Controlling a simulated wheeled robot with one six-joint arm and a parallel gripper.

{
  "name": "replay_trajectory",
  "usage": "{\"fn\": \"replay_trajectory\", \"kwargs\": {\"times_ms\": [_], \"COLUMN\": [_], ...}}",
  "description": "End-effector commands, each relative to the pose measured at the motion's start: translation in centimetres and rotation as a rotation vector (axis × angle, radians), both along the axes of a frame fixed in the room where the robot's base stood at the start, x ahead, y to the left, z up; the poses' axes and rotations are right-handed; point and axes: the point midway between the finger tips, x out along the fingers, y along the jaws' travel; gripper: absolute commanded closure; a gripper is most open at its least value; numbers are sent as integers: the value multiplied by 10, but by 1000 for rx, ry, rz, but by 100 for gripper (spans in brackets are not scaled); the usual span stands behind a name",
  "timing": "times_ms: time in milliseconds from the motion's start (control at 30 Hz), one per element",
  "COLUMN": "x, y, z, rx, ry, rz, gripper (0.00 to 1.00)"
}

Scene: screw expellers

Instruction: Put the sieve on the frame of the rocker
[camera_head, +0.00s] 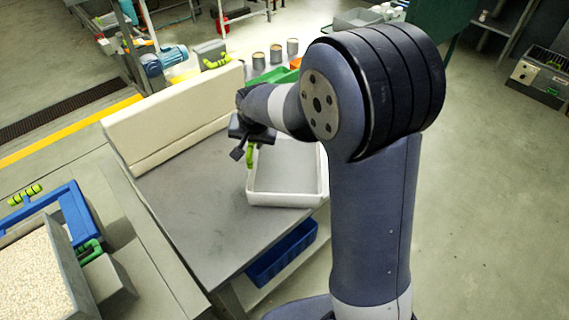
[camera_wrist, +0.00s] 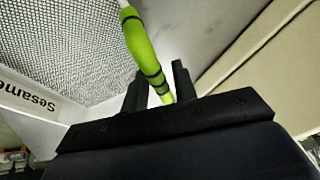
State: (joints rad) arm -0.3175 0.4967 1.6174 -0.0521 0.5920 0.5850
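The sieve (camera_head: 309,200) looks like a white-rimmed tray with a grey bottom, on the grey table. In the wrist view its mesh (camera_wrist: 70,45) fills the upper left, beside a wall labelled "Sesame". Its green handle (camera_head: 250,155) is at its left side. My gripper (camera_head: 241,143) is at that handle. In the wrist view the banded green handle (camera_wrist: 140,45) runs down between my two fingers (camera_wrist: 160,85); whether they press on it is unclear. At the lower left, a blue frame (camera_head: 75,212) with green clamps, probably the rocker's, stands around a pale speckled surface.
A long cream board (camera_head: 175,115) stands along the table's back edge. A blue bin (camera_head: 282,253) is under the table top. Several grey cylinders (camera_head: 276,54) and green and orange bins are behind. The table's left part (camera_head: 195,195) is clear.

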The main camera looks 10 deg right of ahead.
Motion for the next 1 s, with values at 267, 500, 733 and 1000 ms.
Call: {"fn": "replay_trajectory", "kwargs": {"times_ms": [267,500,733,1000], "x": [0,0,0,1], "y": [0,0,0,0], "z": [0,0,1,31], "rx": [0,0,0,2], "ry": [0,0,-1,-7], "rz": [0,0,0,0], "gripper": [96,100,100,100]}}
